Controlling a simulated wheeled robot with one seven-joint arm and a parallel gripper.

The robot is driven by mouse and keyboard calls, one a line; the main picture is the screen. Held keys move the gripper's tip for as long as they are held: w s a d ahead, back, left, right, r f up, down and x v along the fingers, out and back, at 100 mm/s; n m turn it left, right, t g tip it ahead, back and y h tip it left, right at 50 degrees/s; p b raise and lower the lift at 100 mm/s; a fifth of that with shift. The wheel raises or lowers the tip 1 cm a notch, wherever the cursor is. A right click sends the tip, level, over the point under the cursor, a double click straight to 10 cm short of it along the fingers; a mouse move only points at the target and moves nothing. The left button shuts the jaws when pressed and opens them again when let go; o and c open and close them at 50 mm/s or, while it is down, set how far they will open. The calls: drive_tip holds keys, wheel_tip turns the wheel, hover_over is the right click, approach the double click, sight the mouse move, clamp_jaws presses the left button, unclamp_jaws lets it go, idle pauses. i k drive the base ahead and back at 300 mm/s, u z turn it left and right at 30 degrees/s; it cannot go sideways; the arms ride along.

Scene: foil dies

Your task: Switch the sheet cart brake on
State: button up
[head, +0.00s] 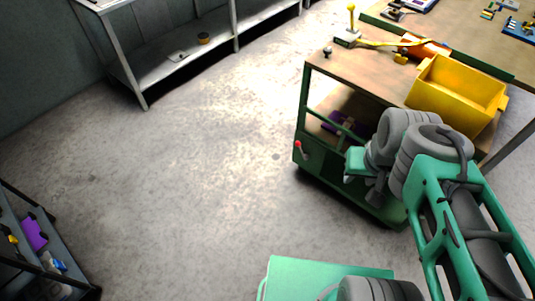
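The sheet cart (342,65) stands right of centre in the head view, with a dark green frame and a brown top. A small lever with a red knob (298,145) is on its lower left corner. The knob sits at the upper left end of the short stalk; I take this lever for the brake. My gripper (375,190) is in front of the cart's near side, to the right of the red knob and apart from it. My grey wrist and green hand hide part of the cart. The fingers are small and partly hidden, so their opening is unclear.
A yellow bin (455,90) stands on the cart top, near an orange piece (425,47). A purple item (345,125) lies on the lower shelf. A workbench (470,40) adjoins behind. A grey shelf (190,60) and dark rack (35,245) stand left. The floor between is clear.

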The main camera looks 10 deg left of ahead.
sight(298, 143)
drive_tip(key=u, duration=0.65)
drive_tip(key=i, duration=0.55)
drive_tip(key=u, duration=0.85)
drive_tip(key=i, duration=1.75)
drive_tip(key=z, duration=0.45)
